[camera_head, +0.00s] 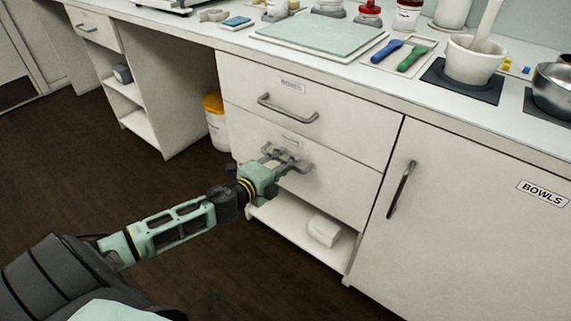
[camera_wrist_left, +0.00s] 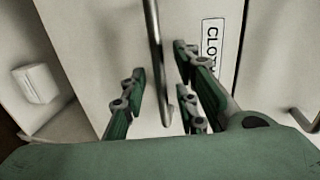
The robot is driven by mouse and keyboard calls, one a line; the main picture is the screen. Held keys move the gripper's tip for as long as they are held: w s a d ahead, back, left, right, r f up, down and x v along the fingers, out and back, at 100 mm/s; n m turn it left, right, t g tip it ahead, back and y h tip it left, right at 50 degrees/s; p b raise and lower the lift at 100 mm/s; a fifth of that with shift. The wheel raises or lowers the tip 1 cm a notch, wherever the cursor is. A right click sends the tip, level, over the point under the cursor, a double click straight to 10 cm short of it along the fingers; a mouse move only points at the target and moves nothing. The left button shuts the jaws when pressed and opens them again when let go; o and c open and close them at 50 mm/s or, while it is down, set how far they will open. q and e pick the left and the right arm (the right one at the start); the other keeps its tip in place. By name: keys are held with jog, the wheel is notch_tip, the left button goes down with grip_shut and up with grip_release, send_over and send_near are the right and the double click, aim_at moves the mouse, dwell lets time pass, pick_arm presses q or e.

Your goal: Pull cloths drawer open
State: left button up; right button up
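The cloths drawer (camera_head: 345,185) is the lower white drawer under the counter, and its face looks flush with the cabinet. Its label reads "CLOTH", partly hidden by a finger, in the left wrist view (camera_wrist_left: 211,48). The drawer's metal bar handle (camera_wrist_left: 154,40) runs between the fingers of my left gripper (camera_wrist_left: 160,92). The fingers are apart on both sides of the bar, with visible gaps. In the head view my left gripper (camera_head: 284,160) is at the handle and covers part of it. My right gripper is not in view.
An upper drawer (camera_head: 320,130) labelled "BOWLS" and a cabinet door (camera_head: 460,220) labelled "BOWLS" adjoin the drawer. An open shelf below holds a white block (camera_head: 324,230). A yellow-lidded bucket (camera_head: 216,120) stands left of the cabinet. The dark floor (camera_head: 90,180) in front is clear.

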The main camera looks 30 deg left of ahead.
pick_arm(q)
jog(key=shift+w, duration=0.2)
jog(key=shift+c, duration=0.5)
grip_shut()
